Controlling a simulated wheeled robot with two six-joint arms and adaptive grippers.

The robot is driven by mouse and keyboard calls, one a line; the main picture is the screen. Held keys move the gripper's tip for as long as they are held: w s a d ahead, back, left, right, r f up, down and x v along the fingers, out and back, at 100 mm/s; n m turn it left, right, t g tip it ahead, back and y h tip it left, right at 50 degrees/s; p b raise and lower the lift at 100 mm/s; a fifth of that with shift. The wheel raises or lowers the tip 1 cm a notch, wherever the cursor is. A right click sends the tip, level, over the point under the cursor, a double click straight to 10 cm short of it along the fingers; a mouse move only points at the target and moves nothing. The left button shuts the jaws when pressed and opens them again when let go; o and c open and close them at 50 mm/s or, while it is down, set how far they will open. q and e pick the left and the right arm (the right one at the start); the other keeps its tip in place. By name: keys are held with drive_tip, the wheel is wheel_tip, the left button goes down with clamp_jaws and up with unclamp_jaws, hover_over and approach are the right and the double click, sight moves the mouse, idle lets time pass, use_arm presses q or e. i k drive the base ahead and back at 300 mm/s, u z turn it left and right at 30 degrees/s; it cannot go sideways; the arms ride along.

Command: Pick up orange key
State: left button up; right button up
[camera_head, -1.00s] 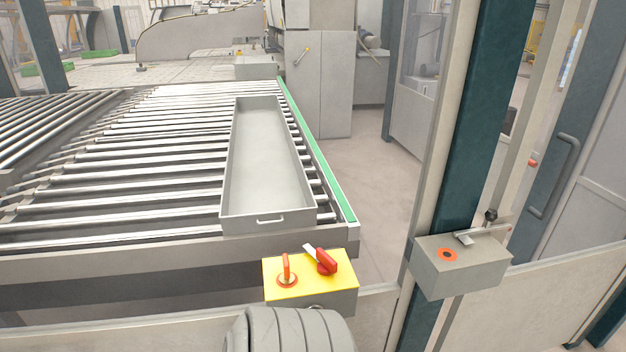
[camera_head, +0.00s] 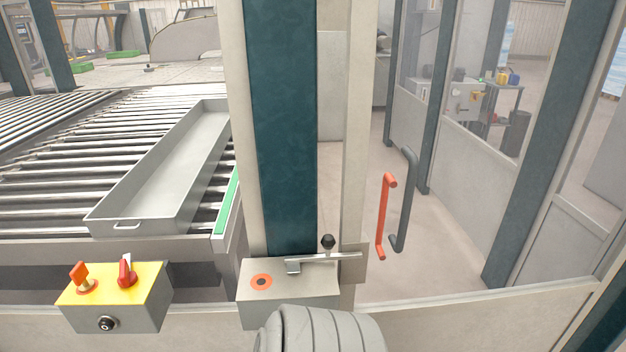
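The orange key (camera_head: 79,272) stands upright in an orange round base on the yellow top of a grey control box (camera_head: 115,298) at the lower left. A red rotary switch (camera_head: 126,272) with a pale edge sits just right of the key on the same top. A black round lock (camera_head: 107,323) is on the box's front face. Neither of my grippers is in view. A grey ribbed part at the bottom centre looks like part of my own body.
A grey latch box (camera_head: 289,279) with an orange ring stands at a dark green post (camera_head: 281,130). An orange handle (camera_head: 382,215) and a dark handle (camera_head: 408,200) are right of it. A long metal tray (camera_head: 165,175) lies on the roller conveyor (camera_head: 50,205).

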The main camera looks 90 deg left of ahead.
sight(78, 275)
drive_tip(key=i, duration=0.35)
drive_tip(key=u, duration=3.25)
